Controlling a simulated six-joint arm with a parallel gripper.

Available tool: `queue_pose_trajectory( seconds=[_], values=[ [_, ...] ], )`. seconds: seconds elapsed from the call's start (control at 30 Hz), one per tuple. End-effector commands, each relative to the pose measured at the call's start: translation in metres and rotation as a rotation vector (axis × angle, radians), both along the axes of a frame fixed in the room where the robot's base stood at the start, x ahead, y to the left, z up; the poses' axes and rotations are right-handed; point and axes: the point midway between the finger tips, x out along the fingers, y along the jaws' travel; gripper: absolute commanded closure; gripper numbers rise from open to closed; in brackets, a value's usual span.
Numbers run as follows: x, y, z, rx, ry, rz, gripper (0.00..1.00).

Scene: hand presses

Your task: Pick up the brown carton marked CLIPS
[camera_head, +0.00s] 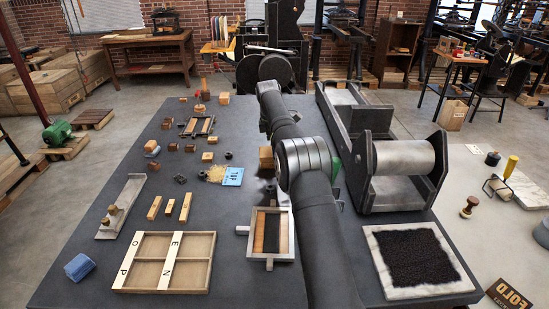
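I can read no CLIPS marking on anything in view, so I cannot say which thing is the carton. A brown box-shaped thing (266,158) stands on the dark table just left of my arm, partly hidden by it. A tan box (452,115) stands on the floor at the right, its marking too small to read. My arm runs up the middle of the view over the table. My gripper cannot be made out; the arm links hide that area.
The dark table (80,255) holds several small wooden blocks, a divided tray (164,289), a blue packet (232,177), a framed block (270,262) and a black pad in a pale frame (378,238). A large roller press (404,158) stands right of my arm.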

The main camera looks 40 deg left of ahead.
Motion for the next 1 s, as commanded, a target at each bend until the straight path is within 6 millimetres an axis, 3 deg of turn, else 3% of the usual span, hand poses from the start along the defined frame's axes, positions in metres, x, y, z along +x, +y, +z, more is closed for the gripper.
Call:
queue_pose_trajectory(
  seconds=[0.3,0.6,0.87,1.0],
  values=[
    [0.001,-0.002,-0.044,-0.002,0.002,-0.001,0.01],
    [0.002,-0.002,-0.049,0.000,0.000,-0.001,0.01],
    [0.002,-0.002,-0.049,0.000,0.000,0.000,0.50],
    [0.002,-0.002,-0.048,0.000,0.000,0.000,0.53]
  ],
)
